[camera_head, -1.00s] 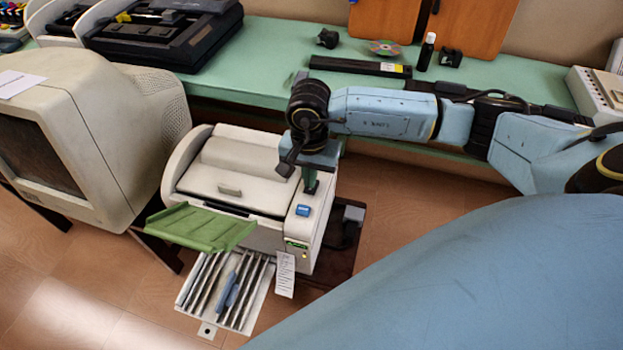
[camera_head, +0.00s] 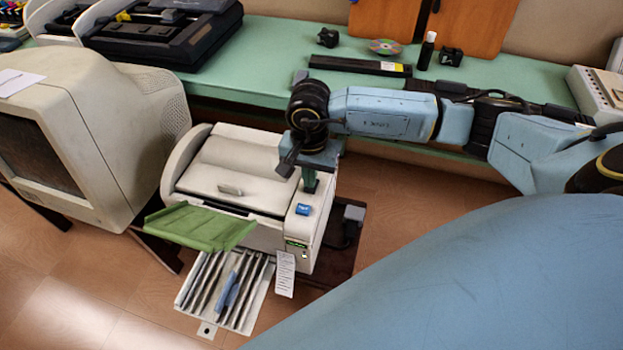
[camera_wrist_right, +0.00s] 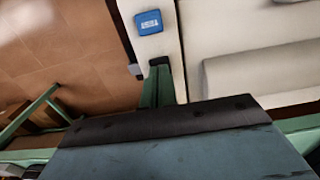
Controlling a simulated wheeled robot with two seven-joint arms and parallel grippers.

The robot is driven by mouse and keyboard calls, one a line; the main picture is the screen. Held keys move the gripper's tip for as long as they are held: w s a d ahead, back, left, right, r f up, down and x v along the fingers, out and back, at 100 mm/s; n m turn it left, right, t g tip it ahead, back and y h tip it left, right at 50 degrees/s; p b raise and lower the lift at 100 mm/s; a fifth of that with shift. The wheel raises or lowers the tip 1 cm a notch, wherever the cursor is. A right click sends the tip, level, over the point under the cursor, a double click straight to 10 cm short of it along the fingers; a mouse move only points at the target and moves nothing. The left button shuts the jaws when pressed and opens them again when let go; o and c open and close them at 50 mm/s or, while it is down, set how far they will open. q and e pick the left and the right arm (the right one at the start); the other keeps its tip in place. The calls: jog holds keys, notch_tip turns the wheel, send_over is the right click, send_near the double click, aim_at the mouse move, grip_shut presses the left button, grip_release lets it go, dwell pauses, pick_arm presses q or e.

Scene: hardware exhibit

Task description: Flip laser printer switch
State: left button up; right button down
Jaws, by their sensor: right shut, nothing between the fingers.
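The cream laser printer (camera_head: 235,163) stands left of centre in the head view, with a green flap (camera_head: 200,228) at its front. A blue button (camera_head: 302,209) sits on its right-hand top strip. Below it, on the front, are a small green panel (camera_head: 296,244) and a small pale-and-dark part (camera_head: 304,254) that may be a switch. My right gripper (camera_head: 311,188) is shut and empty, pointing down over the strip just behind the blue button. In the right wrist view, the blue button (camera_wrist_right: 149,22) lies a short gap beyond the dark fingertips (camera_wrist_right: 159,62). My left gripper is out of view.
A bulky cream monitor (camera_head: 95,135) stands close left of the printer. A green bench (camera_head: 275,45) behind holds a black bar (camera_head: 360,66), a disc (camera_head: 385,47) and a small bottle (camera_head: 426,52). A paper tag (camera_head: 285,275) hangs at the printer's front.

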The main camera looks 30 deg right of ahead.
jog(key=shift+f+b, duration=0.75)
jog(key=shift+f, duration=0.1)
dwell(0.3)
jog(key=shift+r+p, duration=2.05)
jog(key=shift+r, duration=1.5)
